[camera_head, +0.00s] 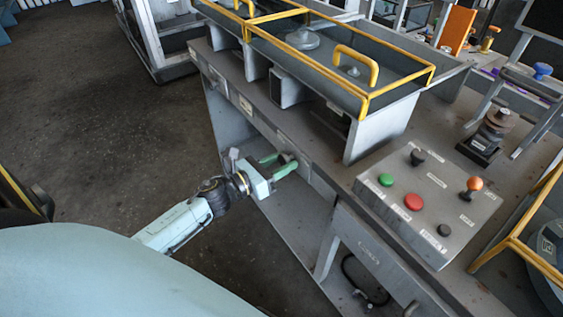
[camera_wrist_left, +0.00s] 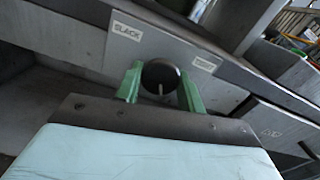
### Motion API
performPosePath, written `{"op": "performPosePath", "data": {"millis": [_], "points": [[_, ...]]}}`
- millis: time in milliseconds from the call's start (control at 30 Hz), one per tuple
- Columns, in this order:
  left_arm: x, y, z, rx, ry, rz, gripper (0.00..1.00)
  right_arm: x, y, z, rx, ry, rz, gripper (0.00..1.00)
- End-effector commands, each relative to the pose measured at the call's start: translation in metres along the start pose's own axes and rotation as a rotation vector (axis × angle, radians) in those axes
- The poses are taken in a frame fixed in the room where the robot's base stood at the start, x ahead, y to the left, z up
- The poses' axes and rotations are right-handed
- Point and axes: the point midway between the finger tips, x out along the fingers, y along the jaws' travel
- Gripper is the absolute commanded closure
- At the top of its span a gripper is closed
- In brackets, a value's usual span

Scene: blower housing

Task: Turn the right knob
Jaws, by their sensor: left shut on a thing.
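A dark round knob (camera_wrist_left: 160,77) with a pale pointer line sits on the front panel of the bench in the left wrist view. My left gripper (camera_wrist_left: 160,88) has its green fingers on either side of the knob and is shut on it. A label reading "SLACK" (camera_wrist_left: 127,31) is on the panel to the knob's left, and another label (camera_wrist_left: 205,64) is to its right. In the head view my left gripper (camera_head: 284,166) reaches the bench's front edge, and its fingers mostly hide the knob. My right gripper is not in view.
A grey control box with a green button (camera_head: 386,180), a red button (camera_head: 413,202) and an orange-topped lever (camera_head: 474,184) stands on the bench to the right. A yellow-railed tray (camera_head: 400,86) stands behind. Open floor (camera_head: 95,130) lies left.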

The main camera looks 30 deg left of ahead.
Motion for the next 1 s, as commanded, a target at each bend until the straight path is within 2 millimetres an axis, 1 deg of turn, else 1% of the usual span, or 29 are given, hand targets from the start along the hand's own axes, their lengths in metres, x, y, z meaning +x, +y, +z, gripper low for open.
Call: {"op": "performPosePath", "data": {"millis": [167, 367, 667, 1000], "points": [[0.000, 0.000, 0.000, -0.064, 0.000, 0.000, 0.84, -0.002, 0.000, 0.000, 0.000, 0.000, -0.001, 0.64], [0.000, -0.001, 0.001, -0.204, 0.000, 0.000, 0.84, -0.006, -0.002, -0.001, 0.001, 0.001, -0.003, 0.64], [0.000, -0.001, 0.001, -0.485, 0.001, 0.000, 0.84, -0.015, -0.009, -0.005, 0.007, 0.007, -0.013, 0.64], [0.001, -0.002, 0.002, -0.809, 0.000, 0.000, 0.84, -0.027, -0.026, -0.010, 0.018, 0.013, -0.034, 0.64]]}}
